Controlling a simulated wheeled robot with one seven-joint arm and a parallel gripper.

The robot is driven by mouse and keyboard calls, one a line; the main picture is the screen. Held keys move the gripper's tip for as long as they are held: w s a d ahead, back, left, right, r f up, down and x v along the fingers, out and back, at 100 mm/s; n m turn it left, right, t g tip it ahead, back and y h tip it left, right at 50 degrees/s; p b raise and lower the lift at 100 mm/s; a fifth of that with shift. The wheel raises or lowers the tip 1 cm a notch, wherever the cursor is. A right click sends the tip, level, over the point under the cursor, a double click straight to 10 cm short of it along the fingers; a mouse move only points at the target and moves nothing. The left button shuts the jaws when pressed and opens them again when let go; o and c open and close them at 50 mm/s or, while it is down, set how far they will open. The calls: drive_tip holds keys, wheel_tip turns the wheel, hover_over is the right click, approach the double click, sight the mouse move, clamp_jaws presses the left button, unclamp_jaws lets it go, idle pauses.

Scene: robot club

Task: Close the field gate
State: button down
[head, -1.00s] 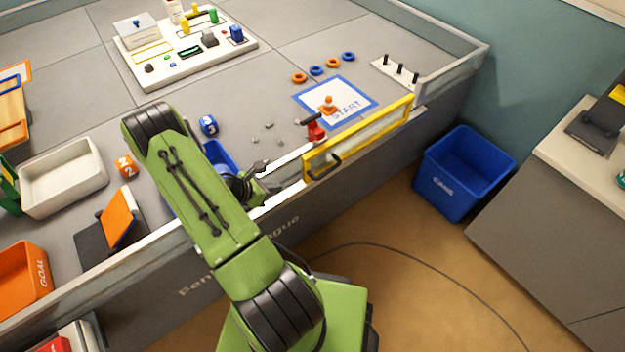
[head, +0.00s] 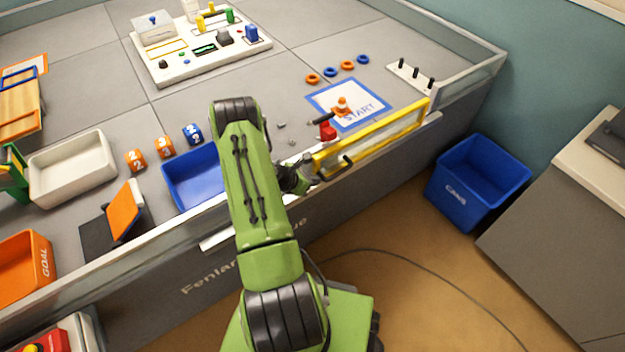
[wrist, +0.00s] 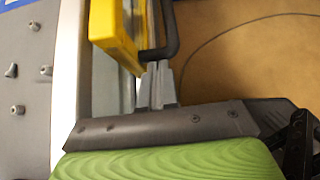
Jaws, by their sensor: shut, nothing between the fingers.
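The field gate (head: 375,138) is a clear panel in a yellow frame at the field's front wall. It stands nearly in line with that wall; I cannot tell whether it is flush. Its black handle (head: 338,170) sticks out on the outer side near the left end. In the wrist view the yellow frame (wrist: 114,38) and the handle (wrist: 172,35) are at the top. My gripper (head: 312,178) is at the gate's left end. Its shut, empty fingers (wrist: 158,68) point at the handle's base, at or very close to it; contact is unclear.
A red piece with a black lever (head: 327,130) stands just inside the gate. The START mat (head: 350,104) bears an orange cone. A blue tray (head: 190,180) is left of my arm. A blue CANS bin (head: 478,185) stands on the floor right, with a cable nearby.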

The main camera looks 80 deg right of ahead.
drive_tip(key=s+d, duration=0.3)
drive_tip(key=s+d+b, duration=0.1)
drive_tip(key=s+d, duration=0.2)
drive_tip(key=d, duration=0.1)
drive_tip(key=shift+s+d+r, duration=0.1)
drive_tip(key=shift+s+d, duration=0.15)
drive_tip(key=shift+s, duration=0.1)
